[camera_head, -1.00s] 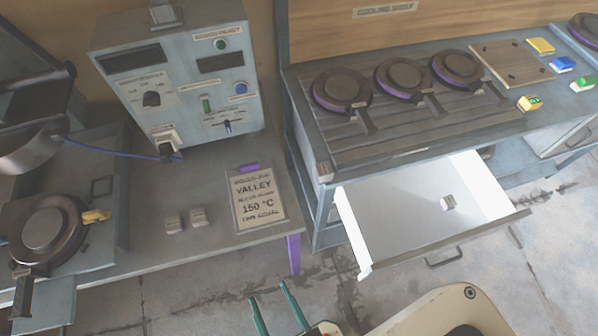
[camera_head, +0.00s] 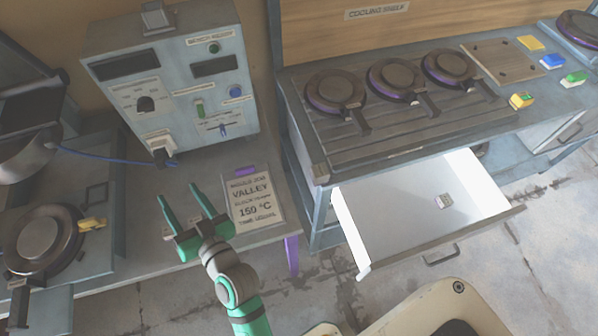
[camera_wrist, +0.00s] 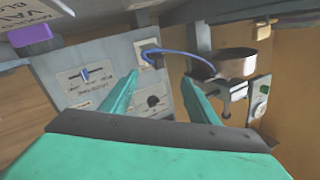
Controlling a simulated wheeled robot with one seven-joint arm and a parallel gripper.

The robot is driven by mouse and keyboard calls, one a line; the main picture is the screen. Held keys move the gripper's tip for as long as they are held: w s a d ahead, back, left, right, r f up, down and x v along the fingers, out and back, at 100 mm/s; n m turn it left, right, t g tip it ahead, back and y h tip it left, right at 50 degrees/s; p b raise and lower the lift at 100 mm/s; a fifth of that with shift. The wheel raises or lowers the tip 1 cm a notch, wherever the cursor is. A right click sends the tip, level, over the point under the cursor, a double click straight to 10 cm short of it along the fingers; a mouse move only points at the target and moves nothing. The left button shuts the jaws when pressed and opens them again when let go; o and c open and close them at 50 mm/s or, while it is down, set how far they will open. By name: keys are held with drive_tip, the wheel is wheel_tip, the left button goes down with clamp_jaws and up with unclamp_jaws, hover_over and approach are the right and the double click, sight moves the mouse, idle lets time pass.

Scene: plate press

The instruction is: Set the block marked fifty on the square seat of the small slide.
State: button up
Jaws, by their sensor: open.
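A small pale block (camera_head: 444,201) lies in the open white drawer; its mark is too small to read. Other small pale blocks stand on the left bench, mostly hidden behind my gripper. A dark square outline (camera_head: 97,193) lies on the grey plate beside the round press plate; I cannot tell for certain that it is the slide's seat. My gripper (camera_head: 186,206) is open and empty over the bench in front of the control box. In the wrist view my open fingers (camera_wrist: 160,95) have nothing between them.
The control box (camera_head: 172,80) with a blue cable stands behind my gripper. A "VALLEY 150 °C" card (camera_head: 254,203) lies to its right. The round press plate (camera_head: 42,238) is at left. The cooling shelf (camera_head: 330,150) holds three round plates. The drawer (camera_head: 385,235) juts out.

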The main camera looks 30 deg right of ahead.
drive_tip(key=w+r+n+g+y, duration=0.3)
drive_tip(key=w+r+n+y, duration=0.4)
drive_tip(key=w+r+n, duration=0.35)
drive_tip(key=n+g+h, duration=0.8)
drive_tip(key=g+h, duration=0.1)
drive_tip(key=g, duration=0.6)
approach(321, 170)
drive_tip(key=shift+w+a+m, duration=0.15)
drive_tip(key=shift+a+m, duration=0.1)
drive_tip(key=shift+a, duration=0.2)
drive_tip(key=shift+s+d+f, duration=0.2)
drive_tip(key=shift+f, duration=0.05)
wheel_tip(321, 170, down, 4)
drive_tip(key=shift+r, duration=0.2)
drive_tip(key=shift+s+d+f, duration=0.1)
drive_tip(key=shift+f, duration=3.15)
